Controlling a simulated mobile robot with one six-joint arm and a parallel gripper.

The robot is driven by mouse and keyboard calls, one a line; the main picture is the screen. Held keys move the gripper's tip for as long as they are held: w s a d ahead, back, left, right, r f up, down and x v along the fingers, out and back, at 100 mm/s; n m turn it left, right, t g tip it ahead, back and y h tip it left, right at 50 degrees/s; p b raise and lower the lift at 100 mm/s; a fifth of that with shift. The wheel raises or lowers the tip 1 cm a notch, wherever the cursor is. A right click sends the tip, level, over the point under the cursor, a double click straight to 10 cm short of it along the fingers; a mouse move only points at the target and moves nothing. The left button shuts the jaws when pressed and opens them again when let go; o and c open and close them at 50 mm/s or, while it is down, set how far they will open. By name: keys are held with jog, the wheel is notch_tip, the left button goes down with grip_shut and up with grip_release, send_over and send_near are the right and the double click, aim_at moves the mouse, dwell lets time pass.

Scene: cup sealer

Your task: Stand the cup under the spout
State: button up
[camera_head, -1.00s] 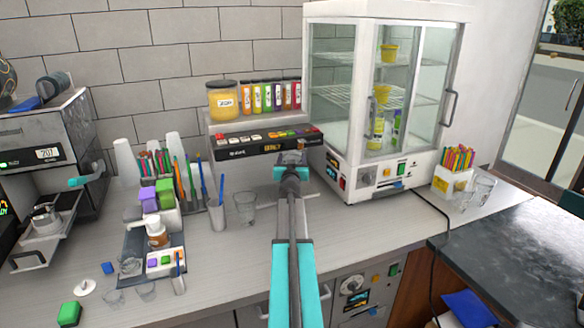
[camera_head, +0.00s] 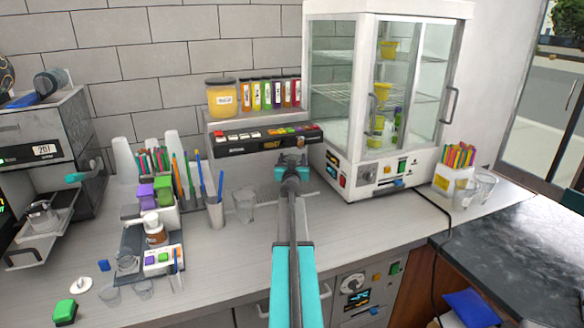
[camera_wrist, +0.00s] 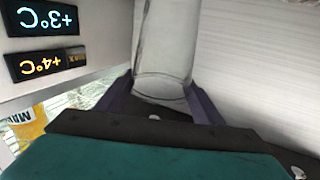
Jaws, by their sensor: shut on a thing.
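My gripper (camera_head: 291,170) is in front of the dispenser, below its right part. In the wrist view my gripper (camera_wrist: 165,105) is shut on a clear cup (camera_wrist: 166,50), with one jaw on each side of it. In the head view my gripper and arm hide this cup. The dispenser (camera_head: 264,142) is a dark panel with coloured buttons and a small lit display, against the tiled wall. I cannot make out its spout behind my gripper. Whether the held cup touches the surface beneath is unclear.
Another clear cup (camera_head: 244,205) stands on the counter left of my gripper, beside a pen holder (camera_head: 215,211). The glass-doored cabinet (camera_head: 378,110) stands close on the right. Clear counter (camera_head: 222,262) lies in front, left of my arm.

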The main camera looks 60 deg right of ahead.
jog(key=shift+f+b, duration=0.35)
jog(key=shift+f, duration=0.35)
jog(key=shift+f, duration=0.15)
jog(key=o, duration=1.2)
jog(key=shift+o, duration=0.2)
jog(key=shift+r, duration=0.25)
jog(key=v, duration=1.2)
jog(key=shift+f, duration=0.15)
